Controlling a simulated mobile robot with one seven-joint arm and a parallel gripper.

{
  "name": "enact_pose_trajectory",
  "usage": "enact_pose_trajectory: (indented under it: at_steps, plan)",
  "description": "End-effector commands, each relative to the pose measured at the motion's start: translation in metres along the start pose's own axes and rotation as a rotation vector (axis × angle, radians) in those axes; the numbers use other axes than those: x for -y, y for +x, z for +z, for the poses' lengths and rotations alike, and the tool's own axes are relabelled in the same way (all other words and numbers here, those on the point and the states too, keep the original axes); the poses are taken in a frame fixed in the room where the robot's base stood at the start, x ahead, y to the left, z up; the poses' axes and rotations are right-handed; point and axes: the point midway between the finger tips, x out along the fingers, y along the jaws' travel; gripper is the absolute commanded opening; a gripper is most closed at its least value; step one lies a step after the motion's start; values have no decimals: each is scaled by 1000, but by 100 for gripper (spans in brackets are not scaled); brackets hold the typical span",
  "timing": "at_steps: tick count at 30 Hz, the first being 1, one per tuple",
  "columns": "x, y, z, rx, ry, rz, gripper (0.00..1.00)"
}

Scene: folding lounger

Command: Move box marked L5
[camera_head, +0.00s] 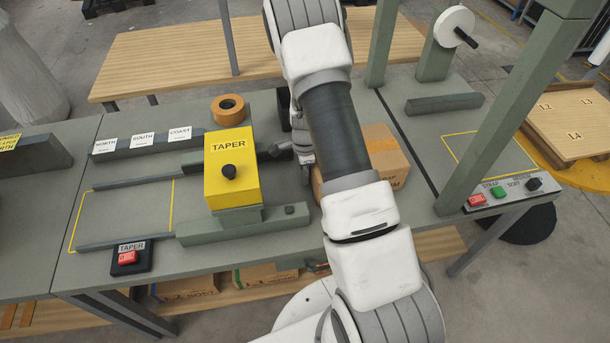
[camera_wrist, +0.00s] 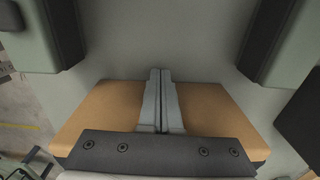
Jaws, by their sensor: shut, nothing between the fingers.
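A brown cardboard box (camera_head: 385,155) stands on the grey bench right of the yellow taper. My arm covers its left part, and the writing on its front is mostly hidden, so I cannot read a full label. In the wrist view the box (camera_wrist: 220,115) shows on both sides of my fingers. My gripper (camera_wrist: 160,72) has its two fingers together, with nothing between them, and they point across the box toward the grey bench. I cannot tell whether they touch the box. A wooden board (camera_head: 575,120) at the right bears marks L2, L3 and L4; I see no L5 mark.
The yellow taper (camera_head: 230,165) stands left of my arm, with a tape roll (camera_head: 229,109) behind it. A green post (camera_head: 510,110) rises at the right, beside a strap button panel (camera_head: 505,190). The yellow-outlined bench area (camera_head: 125,215) at the left is clear.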

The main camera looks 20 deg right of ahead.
Motion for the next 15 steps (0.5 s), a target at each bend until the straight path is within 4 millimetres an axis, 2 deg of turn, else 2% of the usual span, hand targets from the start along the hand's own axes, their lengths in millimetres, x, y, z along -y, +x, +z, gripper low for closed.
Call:
enact_pose_trajectory:
  at_steps: [10,13,15]
  plan:
    - [0,1,-4,-1,2,-1,0]
    - [1,3,-21,-1,6,-2,0]
    - [1,4,-40,-2,9,-2,0]
